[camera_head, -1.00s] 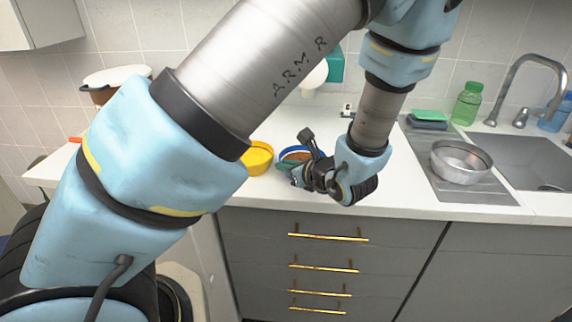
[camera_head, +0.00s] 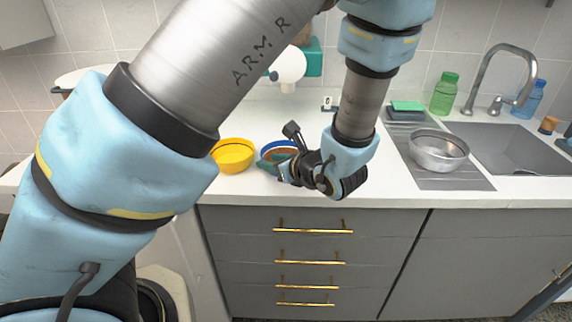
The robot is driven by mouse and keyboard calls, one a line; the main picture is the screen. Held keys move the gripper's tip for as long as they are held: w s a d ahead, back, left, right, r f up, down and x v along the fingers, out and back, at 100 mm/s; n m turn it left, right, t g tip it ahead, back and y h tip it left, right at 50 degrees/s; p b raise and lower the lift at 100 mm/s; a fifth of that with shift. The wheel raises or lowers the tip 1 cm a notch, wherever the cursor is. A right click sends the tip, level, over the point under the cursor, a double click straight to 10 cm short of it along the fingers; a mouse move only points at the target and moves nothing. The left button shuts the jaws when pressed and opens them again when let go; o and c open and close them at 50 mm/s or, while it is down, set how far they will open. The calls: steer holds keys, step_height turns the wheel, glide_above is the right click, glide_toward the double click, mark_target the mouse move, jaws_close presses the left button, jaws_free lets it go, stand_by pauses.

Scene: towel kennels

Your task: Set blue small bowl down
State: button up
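The small blue bowl (camera_head: 264,152) holds brown contents and is at the worktop's front part, just right of a yellow bowl (camera_head: 233,156). It looks upright. My gripper (camera_head: 280,167) is at the bowl's near right side, and its fingers overlap the bowl in the picture. The gripper body hides the right part of the bowl. I cannot tell whether the fingers are closed on the rim, or whether the bowl's base touches the worktop.
The white worktop (camera_head: 225,191) runs above grey drawers. A metal bowl (camera_head: 438,152) stands on the drainer left of the sink (camera_head: 505,150). A green bottle (camera_head: 444,94) and a sponge stack (camera_head: 407,109) are behind. A white rounded object (camera_head: 288,65) stands behind the bowls.

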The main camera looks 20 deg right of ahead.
steer(key=b+v, duration=0.2)
steer(key=v, duration=0.8)
steer(key=w+a+n+g+h, duration=0.1)
steer(key=w+a+n+g, duration=0.1)
steer(key=a+n, duration=0.7)
steer(key=w+a+n+g+h, duration=0.1)
steer(key=w+a+n+g, duration=0.2)
steer(key=a+n, duration=0.7)
steer(key=w+a+n+g+h, duration=0.1)
steer(key=w+a+n+g, duration=0.1)
steer(key=a+n+g, duration=0.4)
steer(key=a+n, duration=0.3)
steer(key=n, duration=0.3)
steer(key=shift+w+a, duration=0.2)
steer(key=shift+a, duration=0.15)
steer(key=shift+o, duration=0.4)
steer(key=shift+f, duration=0.15)
